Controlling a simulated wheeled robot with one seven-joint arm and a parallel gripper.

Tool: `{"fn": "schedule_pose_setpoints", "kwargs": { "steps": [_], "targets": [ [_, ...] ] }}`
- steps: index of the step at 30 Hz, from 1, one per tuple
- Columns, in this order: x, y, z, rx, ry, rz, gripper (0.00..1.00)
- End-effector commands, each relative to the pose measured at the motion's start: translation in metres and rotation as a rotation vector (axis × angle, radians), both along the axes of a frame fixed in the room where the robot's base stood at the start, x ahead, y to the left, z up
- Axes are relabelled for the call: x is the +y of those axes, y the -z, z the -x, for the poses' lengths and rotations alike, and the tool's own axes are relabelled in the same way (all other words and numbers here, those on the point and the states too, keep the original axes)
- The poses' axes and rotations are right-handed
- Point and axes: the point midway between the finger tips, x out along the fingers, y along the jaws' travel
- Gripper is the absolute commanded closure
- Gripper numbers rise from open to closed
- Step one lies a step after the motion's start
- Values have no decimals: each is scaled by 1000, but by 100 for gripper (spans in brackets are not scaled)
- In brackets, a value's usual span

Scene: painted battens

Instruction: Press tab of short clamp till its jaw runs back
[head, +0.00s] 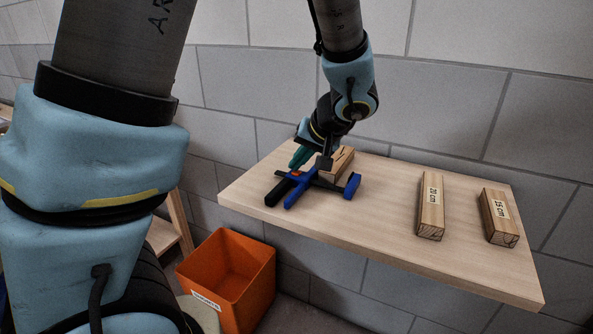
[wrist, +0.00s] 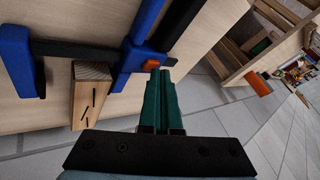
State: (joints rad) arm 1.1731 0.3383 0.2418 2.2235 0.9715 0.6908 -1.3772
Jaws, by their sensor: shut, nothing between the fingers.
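The short clamp lies on the wooden board (head: 390,215), with a dark bar, a blue end jaw (head: 352,186) and a blue sliding jaw (head: 296,192). Its black handle (head: 278,194) points toward the board's left front edge. The orange tab (wrist: 157,65) sits on the sliding jaw, and it also shows in the head view (head: 296,173). My gripper (wrist: 162,73) is shut and empty, its green fingertips right at the tab. I cannot tell whether they touch it. In the head view my gripper (head: 294,163) comes down from behind the clamp.
A short wooden batten (wrist: 88,100) lies beside the clamp bar, between the two jaws. Battens marked 20 cm (head: 431,205) and 15 cm (head: 498,217) lie to the right. An orange bin (head: 235,290) stands below the board's left side. The board's middle is clear.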

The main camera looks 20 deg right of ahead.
Motion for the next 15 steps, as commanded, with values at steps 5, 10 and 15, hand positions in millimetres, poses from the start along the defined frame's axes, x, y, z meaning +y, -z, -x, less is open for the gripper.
{"fn": "schedule_pose_setpoints", "kwargs": {
  "steps": [5,10,15],
  "targets": [
    [0,-10,0,-1,0,1,100],
    [0,-16,0,0,0,0,100],
    [0,-16,0,0,0,0,100]
  ]
}}
